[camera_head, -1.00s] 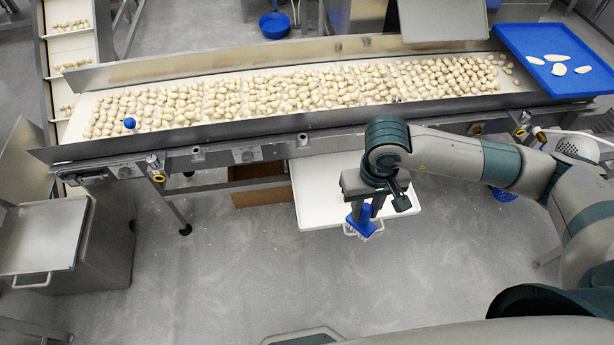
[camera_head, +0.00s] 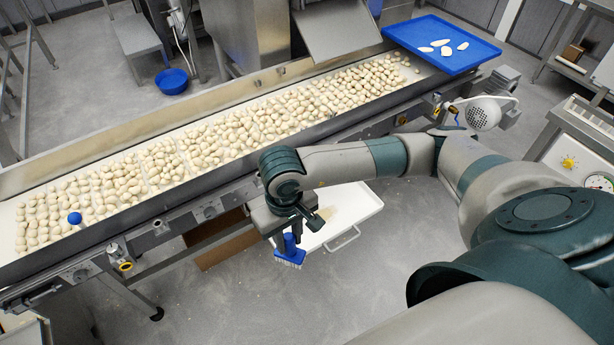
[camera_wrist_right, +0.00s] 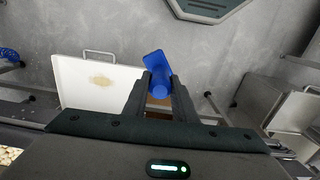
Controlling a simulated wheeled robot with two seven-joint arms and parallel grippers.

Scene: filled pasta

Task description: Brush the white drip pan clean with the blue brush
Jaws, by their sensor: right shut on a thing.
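The white drip pan (camera_head: 355,207) sits low under the conveyor, with a wire handle on its front edge. A brownish smear lies on its surface, partly behind my arm in the head view and plain in the wrist view, where the pan (camera_wrist_right: 122,92) is left of the gripper. My right gripper (camera_head: 290,232) is shut on the blue brush (camera_head: 289,252), which hangs with its pale bristles down, left of the pan's handle. The brush also shows between the fingers in the wrist view (camera_wrist_right: 158,72). I cannot tell its height above the pan. My left gripper is out of view.
The conveyor (camera_head: 180,205), covered in filled pasta, runs above and behind the pan. A blue tray (camera_head: 440,30) with several pale pieces stands at its far right end. A brown box (camera_head: 215,240) is under the conveyor, left of the pan. Grey floor in front is clear.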

